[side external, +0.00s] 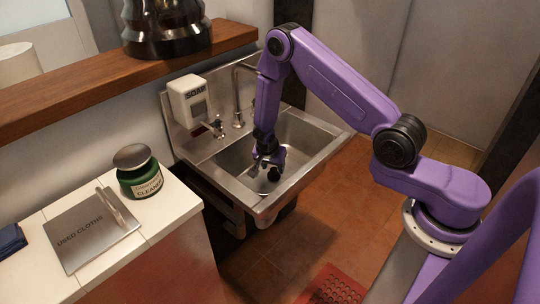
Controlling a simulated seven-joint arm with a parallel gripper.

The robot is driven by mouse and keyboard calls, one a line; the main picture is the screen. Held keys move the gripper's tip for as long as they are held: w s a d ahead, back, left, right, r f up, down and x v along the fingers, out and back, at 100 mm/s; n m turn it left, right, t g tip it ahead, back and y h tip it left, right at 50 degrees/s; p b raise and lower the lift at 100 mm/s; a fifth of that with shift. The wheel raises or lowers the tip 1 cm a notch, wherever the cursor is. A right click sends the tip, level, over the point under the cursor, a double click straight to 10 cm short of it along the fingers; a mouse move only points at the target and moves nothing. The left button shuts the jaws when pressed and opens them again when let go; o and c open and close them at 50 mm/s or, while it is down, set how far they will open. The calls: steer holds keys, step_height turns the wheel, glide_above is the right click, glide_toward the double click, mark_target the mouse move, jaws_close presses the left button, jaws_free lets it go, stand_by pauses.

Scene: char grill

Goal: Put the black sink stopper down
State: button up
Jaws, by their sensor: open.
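My purple arm reaches down into the steel sink (318,137), and my gripper (268,170) is low inside the basin. The gripper is small in this view, with dark fingers that stand open. A dark shape at the fingertips could be the black sink stopper or part of the fingers; I cannot tell which. No other black stopper shows clearly in the basin. The gripper hides part of the basin floor, and the contact there is too small to make out.
The faucet (237,98) rises behind the sink, left of my arm, beside a white soap dispenser (190,103). A white counter (176,212) at left holds a green cleaner jar (146,182) and a metal used-cloths lid (85,238). A wooden shelf (110,78) runs above.

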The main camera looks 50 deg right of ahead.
steer(key=v, duration=1)
steer(key=w+a+r+n+t+y, duration=0.1)
steer(key=a+r+n+t+y, duration=0.1)
steer(key=a+r+n, duration=0.3)
steer(key=w+a+r+n+t+y, duration=0.2)
steer(key=a+r+y, duration=0.1)
steer(key=a, duration=0.4)
steer(key=s+a+r+n+g+y, duration=0.2)
steer(key=s+a+r+n+y, duration=0.2)
steer(key=s+a+r+n, duration=0.4)
steer(key=s+d+r+n+g, duration=0.1)
steer(key=s+d+n+g, duration=0.15)
steer(key=s, duration=0.65)
steer(key=s+d+r+n+g, duration=0.1)
steer(key=s+n+g, duration=0.15)
steer(key=s, duration=0.65)
steer(key=s+d+r+n+t+h, duration=0.1)
steer(key=s+d+n+h, duration=0.3)
steer(key=s+d+n, duration=0.2)
steer(key=s+d, duration=0.2)
steer(key=d, duration=0.2)
steer(key=shift+s+d+t+h, duration=0.3)
steer(key=shift+s+d, duration=0.05)
steer(key=shift+d, duration=0.05)
